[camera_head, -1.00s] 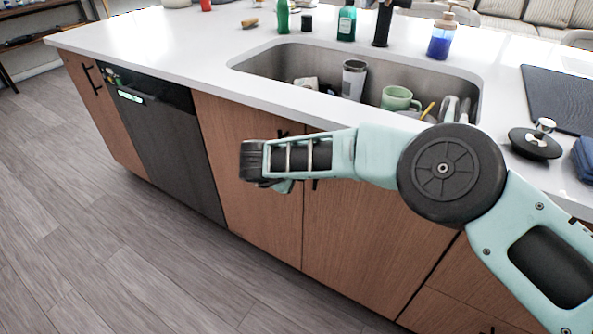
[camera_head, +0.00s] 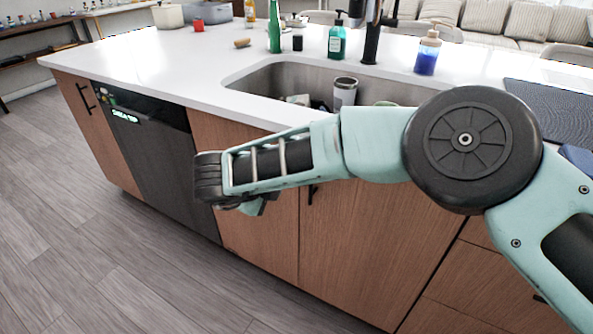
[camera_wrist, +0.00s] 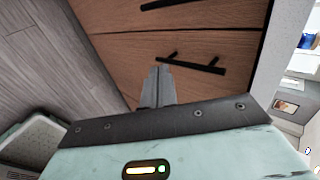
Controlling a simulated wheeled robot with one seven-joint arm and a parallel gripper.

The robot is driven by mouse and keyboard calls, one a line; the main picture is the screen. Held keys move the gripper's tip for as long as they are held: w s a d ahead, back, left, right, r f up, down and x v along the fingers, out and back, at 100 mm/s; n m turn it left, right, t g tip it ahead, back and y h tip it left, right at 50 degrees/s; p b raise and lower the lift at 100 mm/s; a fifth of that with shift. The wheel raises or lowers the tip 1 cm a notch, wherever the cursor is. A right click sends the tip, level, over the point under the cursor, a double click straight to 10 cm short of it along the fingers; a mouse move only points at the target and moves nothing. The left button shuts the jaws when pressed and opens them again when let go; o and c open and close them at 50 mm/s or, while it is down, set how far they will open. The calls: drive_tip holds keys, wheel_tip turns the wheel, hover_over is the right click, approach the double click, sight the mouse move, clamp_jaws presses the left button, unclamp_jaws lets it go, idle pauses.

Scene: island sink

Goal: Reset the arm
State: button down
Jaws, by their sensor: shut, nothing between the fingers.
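My arm reaches across the front of the island in the head view, with its wrist toward the left and the elbow disc at the right. In the head view the fingers are mostly hidden behind the dark wrist end. In the wrist view my gripper (camera_wrist: 157,86) shows its fingers together and empty. They point toward wooden cabinet fronts with black bar handles (camera_wrist: 193,64) and appear clear of them. Nothing is held.
The sink (camera_head: 262,80) holds a steel tumbler (camera_head: 345,92). Bottles, including a blue soap bottle (camera_head: 427,55), stand behind it on the white countertop (camera_head: 185,65). A dishwasher (camera_head: 150,160) is left of the wooden cabinets (camera_head: 340,240). The wooden floor (camera_head: 80,250) at left is clear.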

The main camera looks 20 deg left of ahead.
wheel_tip(320, 180, up, 10)
drive_tip(key=w+a+n+t+y+p, duration=0.1)
drive_tip(key=w+a+n+y+p, duration=0.1)
drive_tip(key=a+n+y, duration=0.15)
drive_tip(key=s+d+r+n+g+y+p, duration=0.1)
drive_tip(key=s+d+r+n+g+y, duration=0.2)
drive_tip(key=r+n, duration=0.35)
drive_tip(key=s+d+r+n+y+p, duration=0.1)
drive_tip(key=s+r+n+y+p, duration=0.1)
drive_tip(key=s+r+n+y, duration=0.35)
drive_tip(key=s+d+n+g+h+p, duration=0.1)
drive_tip(key=s+d+n+g+h, duration=0.1)
drive_tip(key=d, duration=1.1)
drive_tip(key=s+d+n+g+h+p, duration=0.1)
drive_tip(key=s+d+n+g+h, duration=0.2)
drive_tip(key=s+d, duration=0.6)
drive_tip(key=s+d+n+g+h+p, duration=0.1)
drive_tip(key=s+d+n+h, duration=0.4)
drive_tip(key=d, duration=1.1)
drive_tip(key=shift+s+d+f+n+g, duration=0.35)
drive_tip(key=shift+f+n+g, duration=0.1)
drive_tip(key=shift+n+g, duration=0.35)
